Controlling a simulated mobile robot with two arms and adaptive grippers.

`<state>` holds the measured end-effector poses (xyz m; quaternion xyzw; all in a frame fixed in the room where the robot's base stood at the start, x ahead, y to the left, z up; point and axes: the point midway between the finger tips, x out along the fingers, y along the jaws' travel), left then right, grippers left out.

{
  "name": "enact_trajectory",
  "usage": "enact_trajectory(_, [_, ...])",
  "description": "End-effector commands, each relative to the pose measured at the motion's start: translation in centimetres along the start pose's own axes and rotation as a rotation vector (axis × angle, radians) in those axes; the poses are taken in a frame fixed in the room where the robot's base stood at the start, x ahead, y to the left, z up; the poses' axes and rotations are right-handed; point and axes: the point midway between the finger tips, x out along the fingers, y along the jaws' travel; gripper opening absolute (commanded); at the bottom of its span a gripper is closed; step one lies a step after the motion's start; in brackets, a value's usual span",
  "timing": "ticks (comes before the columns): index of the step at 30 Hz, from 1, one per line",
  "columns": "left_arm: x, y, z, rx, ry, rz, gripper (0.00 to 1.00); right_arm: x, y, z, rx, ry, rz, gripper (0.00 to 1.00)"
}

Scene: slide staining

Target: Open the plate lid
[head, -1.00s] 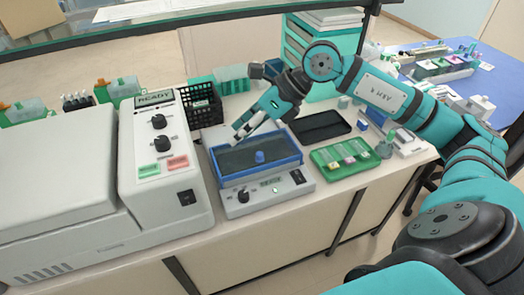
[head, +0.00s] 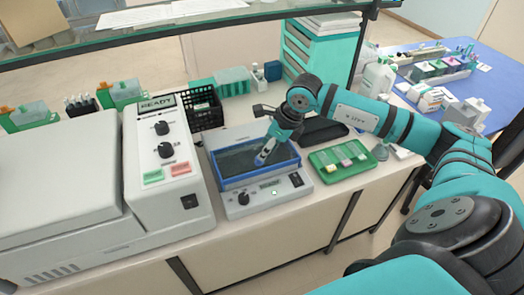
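The plate is a blue-rimmed rectangular tray (head: 235,180) on a grey bench device (head: 265,195) with a small display and black knob. Its dark, see-through lid (head: 236,160) appears to lie flat on it. My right gripper (head: 262,158) points down over the right half of the lid, at the small blue lid knob. The fingers largely hide the knob, and I cannot tell whether they are closed on it or just around it. My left gripper is not in view.
A large grey machine reading READY (head: 160,155) stands left of the plate. A black basket (head: 203,108) is behind it. A green tray with coloured pieces (head: 340,160) lies to the right, and a black tray (head: 322,131) behind is partly covered by my arm.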

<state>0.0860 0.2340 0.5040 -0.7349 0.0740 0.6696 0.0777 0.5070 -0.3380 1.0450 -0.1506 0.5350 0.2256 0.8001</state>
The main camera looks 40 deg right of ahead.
Motion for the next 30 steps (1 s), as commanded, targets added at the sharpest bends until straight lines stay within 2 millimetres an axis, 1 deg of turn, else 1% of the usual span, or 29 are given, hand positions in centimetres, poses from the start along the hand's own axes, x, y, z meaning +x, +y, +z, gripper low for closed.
enact_trajectory(1, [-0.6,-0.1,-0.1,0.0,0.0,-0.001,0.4,0.8,0.1,0.1,0.002,0.001,0.004,0.42])
enact_trajectory(3, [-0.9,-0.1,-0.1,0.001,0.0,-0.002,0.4,1.9,0.1,0.1,0.0,0.002,0.003,0.42])
enact_trajectory(6, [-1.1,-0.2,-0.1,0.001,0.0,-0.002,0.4,3.2,0.0,0.1,0.001,0.0,0.002,0.42])
enact_trajectory(9, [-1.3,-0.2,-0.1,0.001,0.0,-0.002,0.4,4.0,0.1,0.1,0.0,0.0,0.002,0.42])
enact_trajectory(13, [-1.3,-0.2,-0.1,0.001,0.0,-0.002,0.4,4.5,0.0,0.0,0.0,0.0,0.0,0.42])
enact_trajectory(19, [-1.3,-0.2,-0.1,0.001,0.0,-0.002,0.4,4.6,0.0,0.0,0.0,0.0,0.0,0.42])
enact_trajectory(20, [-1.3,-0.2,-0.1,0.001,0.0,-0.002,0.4,4.5,0.0,0.0,-0.001,0.0,0.0,0.41])
enact_trajectory(27, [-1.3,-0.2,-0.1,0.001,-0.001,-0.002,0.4,4.5,0.0,0.0,0.0,0.0,0.0,0.1])
enact_trajectory(29, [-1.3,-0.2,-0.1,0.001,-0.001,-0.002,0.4,4.5,0.0,0.0,0.0,-0.001,0.0,0.02])
enact_trajectory(30, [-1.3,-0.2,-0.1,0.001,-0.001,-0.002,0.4,4.5,0.0,0.0,0.0,-0.001,0.0,0.0])
